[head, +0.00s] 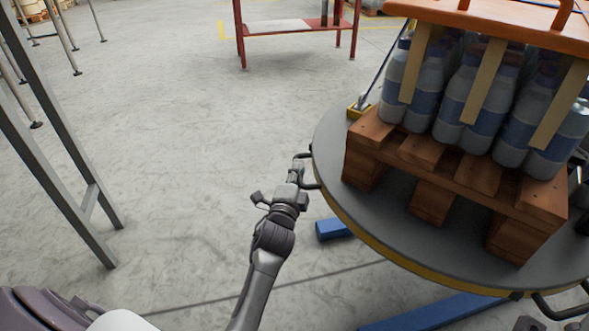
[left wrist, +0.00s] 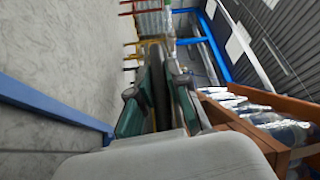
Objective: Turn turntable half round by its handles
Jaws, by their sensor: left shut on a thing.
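The round grey turntable (head: 400,215) with a yellow rim fills the right of the head view. It bears a wooden pallet (head: 455,172) loaded with bottles (head: 470,95). A dark bar handle (head: 312,186) stands out from its left edge. My left gripper (head: 297,168) is shut on this handle; in the left wrist view its green-grey fingers (left wrist: 158,95) stand close around a dark bar. Another dark handle (head: 562,316) shows on the near right edge. Dark grey parts at the bottom right edge may be my right gripper (head: 527,324), mostly cut off; its jaws cannot be made out.
Blue floor beams (head: 440,310) reach out under the turntable. A red-framed table (head: 290,27) stands at the back, and grey metal legs (head: 65,150) stand at the left. An orange slab (head: 500,25) covers the bottles.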

